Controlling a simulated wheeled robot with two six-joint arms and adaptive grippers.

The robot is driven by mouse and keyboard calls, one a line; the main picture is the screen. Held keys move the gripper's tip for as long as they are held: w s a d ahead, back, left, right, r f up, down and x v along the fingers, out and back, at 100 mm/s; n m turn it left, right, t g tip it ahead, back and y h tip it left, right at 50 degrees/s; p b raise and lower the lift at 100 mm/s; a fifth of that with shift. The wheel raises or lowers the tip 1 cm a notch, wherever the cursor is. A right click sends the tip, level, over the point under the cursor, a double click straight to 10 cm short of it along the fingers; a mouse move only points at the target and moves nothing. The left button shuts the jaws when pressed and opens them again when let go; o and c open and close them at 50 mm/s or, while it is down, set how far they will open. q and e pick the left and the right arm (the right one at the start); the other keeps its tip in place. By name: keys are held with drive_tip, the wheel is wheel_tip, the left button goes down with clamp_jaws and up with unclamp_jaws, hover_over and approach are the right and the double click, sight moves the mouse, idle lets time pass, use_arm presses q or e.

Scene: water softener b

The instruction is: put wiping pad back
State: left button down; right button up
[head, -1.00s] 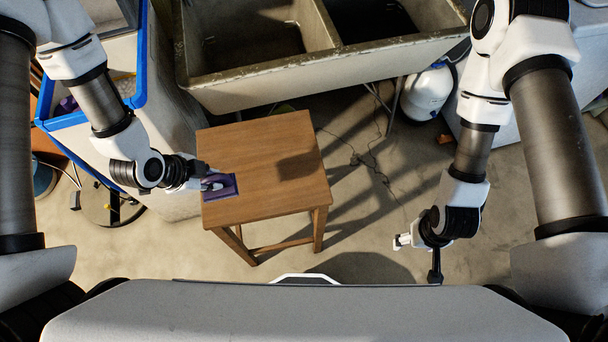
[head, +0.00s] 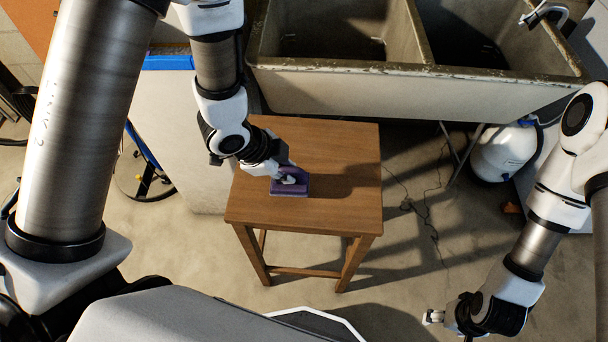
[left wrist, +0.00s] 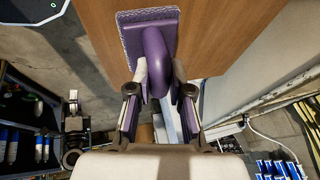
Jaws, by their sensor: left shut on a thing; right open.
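The purple wiping pad (head: 289,190) has a flat rectangular base and a raised, curved handle. It is over the wooden table (head: 325,207), in the left half of its top. I cannot tell if its base touches the wood. My left gripper (head: 287,178) is shut on the pad's handle. In the left wrist view the handle of the pad (left wrist: 155,52) sits between the fingers of the left gripper (left wrist: 160,80), with the base beyond. My right gripper (head: 433,317) is open and empty, low at the right, away from the table.
A concrete double sink (head: 350,95) stands behind the table. A white tank (head: 503,152) is on the floor at the right. A pale bin or panel (head: 178,125) with a blue rim is left of the table. The tabletop right of the pad is clear.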

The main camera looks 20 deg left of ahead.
use_arm(q)
drive_tip(key=w+d+f, duration=0.1)
drive_tip(key=w+f+p, duration=0.1)
drive_tip(key=w, duration=0.1)
drive_tip(key=w+d+f+p, duration=0.1)
drive_tip(key=shift+w+d+f, duration=0.3)
drive_tip(key=shift+w+f, duration=0.05)
drive_tip(key=shift+f, duration=0.05)
drive_tip(key=shift+w+f, duration=0.15)
drive_tip(key=shift+f, duration=0.1)
drive_tip(key=c, duration=1.2)
unclamp_jaws()
drive_tip(key=shift+o, duration=0.7)
drive_tip(key=shift+r, duration=0.45)
drive_tip(key=p+v, duration=0.1)
drive_tip(key=v, duration=1)
drive_tip(key=shift+s+r, duration=0.2)
drive_tip(key=shift+s, duration=0.1)
drive_tip(key=shift+a, duration=0.15)
